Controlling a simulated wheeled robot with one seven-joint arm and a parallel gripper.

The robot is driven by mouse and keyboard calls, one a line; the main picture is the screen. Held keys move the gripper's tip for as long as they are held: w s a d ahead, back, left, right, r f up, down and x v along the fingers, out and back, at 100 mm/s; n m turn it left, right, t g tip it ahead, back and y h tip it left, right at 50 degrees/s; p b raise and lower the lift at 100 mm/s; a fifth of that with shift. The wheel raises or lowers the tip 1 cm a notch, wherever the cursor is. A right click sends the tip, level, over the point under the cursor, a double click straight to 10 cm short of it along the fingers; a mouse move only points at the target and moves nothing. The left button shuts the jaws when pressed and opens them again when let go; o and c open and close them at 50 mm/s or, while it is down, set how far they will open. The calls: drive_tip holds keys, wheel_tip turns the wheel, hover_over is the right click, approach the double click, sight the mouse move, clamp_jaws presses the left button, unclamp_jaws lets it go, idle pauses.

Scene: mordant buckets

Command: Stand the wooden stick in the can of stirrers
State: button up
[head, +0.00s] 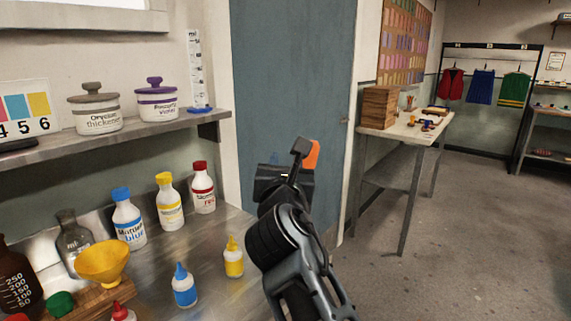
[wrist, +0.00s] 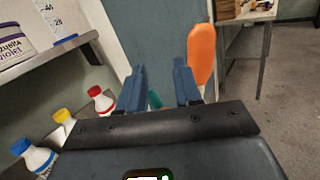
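My gripper (head: 290,160) is raised in front of the blue-grey door. In the wrist view its two blue fingers (wrist: 160,74) stand apart with a gap between them. A small teal patch (wrist: 155,99) shows in that gap, and I cannot tell what it is. An orange rounded piece (wrist: 201,55) is just right of the right finger; it also shows beside the gripper in the head view (head: 312,155), and I cannot tell what it belongs to. A small container (head: 409,101) on the far table may be the can of stirrers. I cannot make out the wooden stick.
The near left counter holds white bottles (head: 170,207), dropper bottles (head: 185,290) and a yellow funnel (head: 104,264). A shelf (head: 150,128) with lidded jars is above it. The far table (head: 390,131) bears a wooden box (head: 379,107). Open floor (head: 475,240) lies at right.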

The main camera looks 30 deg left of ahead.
drive_tip(key=shift+o, duration=0.8)
drive_tip(key=v, duration=0.7)
drive_tip(key=shift+s+d, duration=0.25)
drive_tip(key=shift+s, duration=0.1)
drive_tip(key=shift+f, duration=0.15)
drive_tip(key=s+d+f+m+h, duration=0.1)
drive_tip(key=s+d+f+m, duration=0.4)
drive_tip(key=d+f+m, duration=0.25)
drive_tip(key=s+d+f+m+g+h, duration=0.1)
drive_tip(key=s+d+f+m, duration=0.3)
drive_tip(key=d+f+m, duration=0.4)
drive_tip(key=s+d+f+m+h, duration=0.1)
drive_tip(key=s+d+f+m, duration=0.4)
drive_tip(key=d+f, duration=0.3)
drive_tip(key=s+d+f+m+h, duration=0.1)
drive_tip(key=s+d+m+h, duration=0.2)
drive_tip(key=s+d+m, duration=0.85)
drive_tip(key=s+d+r+m+h, duration=0.2)
drive_tip(key=s+d+m, duration=0.2)
drive_tip(key=s+d, duration=0.3)
drive_tip(key=s+d+r+m+h, duration=0.2)
drive_tip(key=s+d+r+m, duration=0.1)
drive_tip(key=s+d+m, duration=0.2)
drive_tip(key=shift+s+d+r, duration=0.3)
drive_tip(key=shift+s+d, duration=0.55)
drive_tip(key=shift+s, duration=0.35)
